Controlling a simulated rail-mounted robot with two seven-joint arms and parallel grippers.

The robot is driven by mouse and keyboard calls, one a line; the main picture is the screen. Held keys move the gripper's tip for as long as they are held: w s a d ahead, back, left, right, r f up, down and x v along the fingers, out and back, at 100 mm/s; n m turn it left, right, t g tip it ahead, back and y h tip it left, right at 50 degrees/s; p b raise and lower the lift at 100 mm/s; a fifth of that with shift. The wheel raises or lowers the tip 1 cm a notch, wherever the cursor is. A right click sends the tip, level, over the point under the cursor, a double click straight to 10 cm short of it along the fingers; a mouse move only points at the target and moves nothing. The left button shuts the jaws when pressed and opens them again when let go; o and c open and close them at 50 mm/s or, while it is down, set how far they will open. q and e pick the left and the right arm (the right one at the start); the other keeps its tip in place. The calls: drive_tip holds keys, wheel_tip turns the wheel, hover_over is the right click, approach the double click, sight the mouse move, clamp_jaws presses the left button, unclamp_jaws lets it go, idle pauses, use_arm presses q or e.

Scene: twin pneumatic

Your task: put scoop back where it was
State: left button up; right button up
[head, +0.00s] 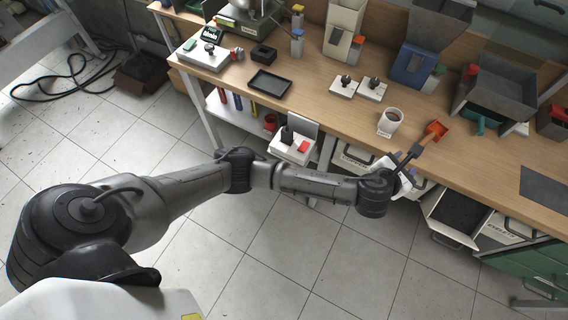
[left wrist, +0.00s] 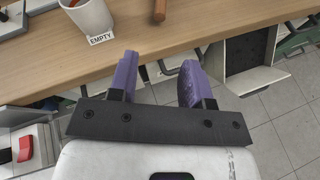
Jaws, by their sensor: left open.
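An orange scoop (head: 436,129) lies on the wooden bench near its front edge, just right of a white cup. In the left wrist view only its orange-brown handle (left wrist: 160,10) shows, at the top edge. My left gripper (head: 403,172) is at the bench's front edge, close to the scoop but apart from it. In the left wrist view its purple fingers (left wrist: 158,82) are spread with nothing between them, and the handle lies beyond their tips. My right gripper is in neither view.
The white cup (head: 390,121) stands left of the scoop; its tag reads EMPTY (left wrist: 101,38). Grey hoppers (head: 497,92) stand behind. An open drawer (head: 457,214) juts out below the bench at right. A black tray (head: 269,83) lies farther left.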

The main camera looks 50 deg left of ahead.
use_arm(q)
drive_tip(key=s+a+f+n+g+h, duration=0.1)
drive_tip(key=s+f+n+g, duration=0.2)
drive_tip(key=s+f+n, duration=0.35)
drive_tip(key=s+a+f+n+g, duration=0.1)
drive_tip(key=s+f+n+g, duration=0.15)
drive_tip(key=s+n, duration=0.75)
drive_tip(key=s+a+f+n+g, duration=0.2)
drive_tip(key=s+a+n, duration=0.3)
drive_tip(key=s+n, duration=0.4)
drive_tip(key=s+a+f+n+g, duration=0.2)
drive_tip(key=s+a+n, duration=0.3)
drive_tip(key=s+n, duration=0.5)
drive_tip(key=s, duration=0.3)
drive_tip(key=shift+a, duration=0.35)
drive_tip(key=shift+s+g, duration=0.1)
drive_tip(key=shift+g, duration=0.15)
